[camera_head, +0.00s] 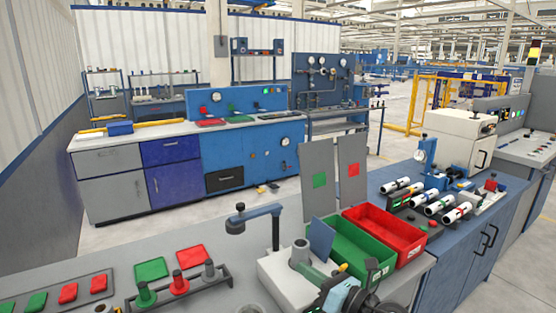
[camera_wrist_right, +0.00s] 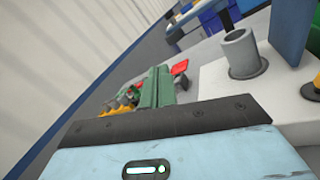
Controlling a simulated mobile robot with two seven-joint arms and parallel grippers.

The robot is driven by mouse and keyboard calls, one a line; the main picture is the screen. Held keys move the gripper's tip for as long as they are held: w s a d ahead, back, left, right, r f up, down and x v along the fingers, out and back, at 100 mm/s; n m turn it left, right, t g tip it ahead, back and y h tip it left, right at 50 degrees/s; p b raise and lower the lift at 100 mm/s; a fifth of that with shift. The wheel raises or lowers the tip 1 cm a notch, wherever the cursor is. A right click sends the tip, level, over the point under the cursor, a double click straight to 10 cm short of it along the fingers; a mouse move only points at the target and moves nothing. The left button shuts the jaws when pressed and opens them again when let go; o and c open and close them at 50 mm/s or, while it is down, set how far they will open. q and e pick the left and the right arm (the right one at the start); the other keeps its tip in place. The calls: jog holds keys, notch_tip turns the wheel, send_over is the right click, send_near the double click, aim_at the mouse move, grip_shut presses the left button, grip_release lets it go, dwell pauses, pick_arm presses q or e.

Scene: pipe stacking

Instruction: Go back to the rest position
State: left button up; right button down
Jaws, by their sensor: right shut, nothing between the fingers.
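My right gripper (camera_head: 312,273) is low in the middle of the head view, beside a grey upright tube (camera_head: 300,253) on a white block (camera_head: 278,270). Its green fingers (camera_wrist_right: 156,88) are together in the right wrist view, with nothing between them. The grey tube (camera_wrist_right: 240,53) and white block (camera_wrist_right: 212,82) also show there, to the right of the fingers. My left gripper is not in view. Several white pipes with dark ends (camera_head: 438,204) lie in a rack on the blue cabinet at the right.
A green bin (camera_head: 349,240) and a red bin (camera_head: 384,234) stand right behind my right gripper. A blue plate (camera_head: 321,239) and dark overhanging arm (camera_head: 254,213) rise nearby. Red and green pieces (camera_head: 180,284) sit at the left of the bench. Floor (camera_head: 394,151) lies open beyond.

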jog(key=s+d+f+m+t+h+p, duration=0.1)
jog(key=s+d+f+m+h, duration=0.3)
jog(key=s+f+m, duration=0.65)
jog(key=s+d+f+m+t+h+p, duration=0.1)
jog(key=s+d+f+m+t+h, duration=0.2)
jog(key=s+f+m, duration=0.75)
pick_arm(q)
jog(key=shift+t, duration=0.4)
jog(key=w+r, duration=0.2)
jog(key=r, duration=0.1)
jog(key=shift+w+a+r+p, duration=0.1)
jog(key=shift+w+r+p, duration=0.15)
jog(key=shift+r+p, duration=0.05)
pick_arm(e)
jog(key=s+d+f+m+g+h, duration=0.1)
jog(key=s+d+f+m+g, duration=0.1)
jog(key=s+m, duration=0.4)
jog(key=s+d+f+m+g+h, duration=0.2)
jog(key=s+f+m+g, duration=0.1)
jog(key=s+m, duration=0.3)
jog(key=s+d+f+m+g+h, duration=0.2)
jog(key=s+m, duration=0.3)
jog(key=s, duration=0.5)
jog(key=shift+d+f+m+g, duration=0.3)
jog(key=shift+f+m+g, duration=0.1)
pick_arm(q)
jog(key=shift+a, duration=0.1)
pick_arm(e)
jog(key=shift+w, duration=0.1)
